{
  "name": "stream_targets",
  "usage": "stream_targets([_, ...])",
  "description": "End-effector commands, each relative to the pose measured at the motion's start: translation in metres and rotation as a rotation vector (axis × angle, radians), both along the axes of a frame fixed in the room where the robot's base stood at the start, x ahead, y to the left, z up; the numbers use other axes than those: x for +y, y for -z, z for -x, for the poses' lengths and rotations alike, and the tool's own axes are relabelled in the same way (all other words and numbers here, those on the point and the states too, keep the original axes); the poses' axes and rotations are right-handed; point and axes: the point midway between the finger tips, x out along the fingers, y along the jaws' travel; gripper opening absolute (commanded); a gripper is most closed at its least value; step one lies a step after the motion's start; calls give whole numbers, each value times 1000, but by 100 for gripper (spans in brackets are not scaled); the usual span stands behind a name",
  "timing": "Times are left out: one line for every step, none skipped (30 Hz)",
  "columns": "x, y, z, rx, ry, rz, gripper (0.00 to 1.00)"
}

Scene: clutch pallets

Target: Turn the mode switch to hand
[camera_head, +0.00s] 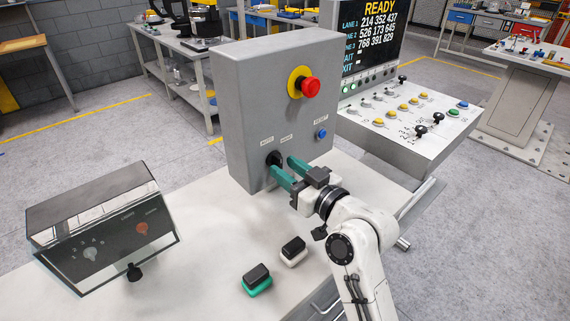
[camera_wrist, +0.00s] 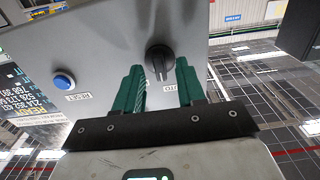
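The mode switch is a black rotary knob (camera_head: 273,158) low on the front of the grey control box (camera_head: 240,110). Two small labels sit above it, too small to read surely. In the wrist view the knob (camera_wrist: 160,57) shows its raised grip bar running nearly upright in the picture. My gripper (camera_head: 283,164) has green fingers, spread apart and pointing at the box front. In the wrist view the fingertips of my gripper (camera_wrist: 159,66) lie either side of the knob, with gaps; whether they reach its depth is unclear. Nothing is held.
The box also carries a red emergency button (camera_head: 309,87) on yellow and a blue reset button (camera_head: 321,134). A tilted dark panel (camera_head: 95,230) stands at left. Two black-topped blocks, one green-based (camera_head: 257,282) and one white-based (camera_head: 293,252), lie on the bench. A button console (camera_head: 400,115) stands behind right.

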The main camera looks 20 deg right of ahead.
Motion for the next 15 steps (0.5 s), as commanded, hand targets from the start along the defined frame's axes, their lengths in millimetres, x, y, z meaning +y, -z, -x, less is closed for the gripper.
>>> stream_targets([2, -1, -4, 0, -1, 0, 39])
stream_targets([2, -1, -6, 1, -1, 0, 39])
stream_targets([3, 0, -8, 1, 0, 0, 39])
stream_targets([3, 0, -9, 1, 0, 0, 39])
stream_targets([3, 0, -10, 1, 0, 0, 39])
stream_targets([4, 0, -11, 0, 0, 0, 39])
stream_targets([4, 0, -11, 0, 0, 0, 39])
stream_targets([4, 0, -11, 0, 0, 0, 39])
stream_targets([4, 0, -11, 0, 0, 0, 39])
stream_targets([4, 0, -11, 0, 0, 0, 39])
stream_targets([4, 0, -11, 0, 0, 0, 39])
stream_targets([4, 0, -11, 0, 0, 0, 39])
stream_targets([4, 0, -11, 0, 0, 0, 39])
stream_targets([4, 0, -11, 0, 0, 0, 37])
stream_targets([3, 0, -11, 0, 0, 0, 34])
